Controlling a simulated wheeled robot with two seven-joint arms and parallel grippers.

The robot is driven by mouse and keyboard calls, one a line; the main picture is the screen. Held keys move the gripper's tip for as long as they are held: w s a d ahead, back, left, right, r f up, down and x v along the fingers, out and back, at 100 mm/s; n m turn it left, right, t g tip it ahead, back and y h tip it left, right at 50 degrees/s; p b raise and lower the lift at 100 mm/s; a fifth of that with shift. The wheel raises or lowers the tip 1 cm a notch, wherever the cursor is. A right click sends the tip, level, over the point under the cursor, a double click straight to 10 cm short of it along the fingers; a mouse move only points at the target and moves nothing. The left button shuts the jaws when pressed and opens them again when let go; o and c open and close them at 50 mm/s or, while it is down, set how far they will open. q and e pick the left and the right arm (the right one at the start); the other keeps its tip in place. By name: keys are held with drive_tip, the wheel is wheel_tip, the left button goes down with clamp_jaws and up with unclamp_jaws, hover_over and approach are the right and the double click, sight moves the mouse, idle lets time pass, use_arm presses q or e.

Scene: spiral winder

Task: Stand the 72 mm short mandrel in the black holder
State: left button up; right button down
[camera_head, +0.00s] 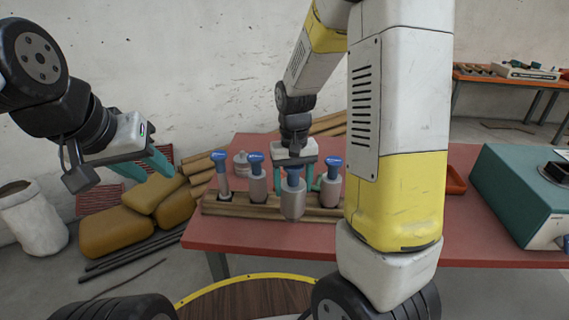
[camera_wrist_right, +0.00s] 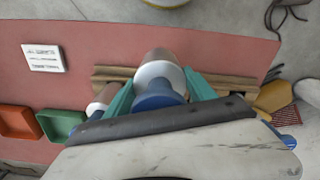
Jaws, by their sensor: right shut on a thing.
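My right gripper (camera_head: 293,168) is shut on a grey mandrel with a blue cap (camera_head: 292,199), which hangs upright in front of the wooden rack (camera_head: 262,209). In the right wrist view the teal fingers (camera_wrist_right: 160,95) close on both sides of its blue cap, and its pale body (camera_wrist_right: 160,68) points away. Other blue-capped mandrels stand in the rack: a thin one (camera_head: 223,180), a wider one (camera_head: 257,182) and one at the right (camera_head: 330,186). I cannot read which is 72 mm. My left gripper (camera_head: 157,147) is open and empty, left of the table. I cannot clearly identify the black holder.
The red table (camera_head: 215,236) carries the rack. A teal machine (camera_head: 510,195) with a black part on top (camera_head: 557,173) stands at the right. The right wrist view shows a green tray (camera_wrist_right: 60,126), a red tray (camera_wrist_right: 18,122) and a white card (camera_wrist_right: 43,58).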

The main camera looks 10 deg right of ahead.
drive_tip(key=s+a+r, duration=0.1)
drive_tip(key=s+r, duration=0.4)
drive_tip(key=s, duration=0.1)
drive_tip(key=shift+a+r, duration=0.3)
idle(0.5)
drive_tip(key=shift+s+f, duration=0.1)
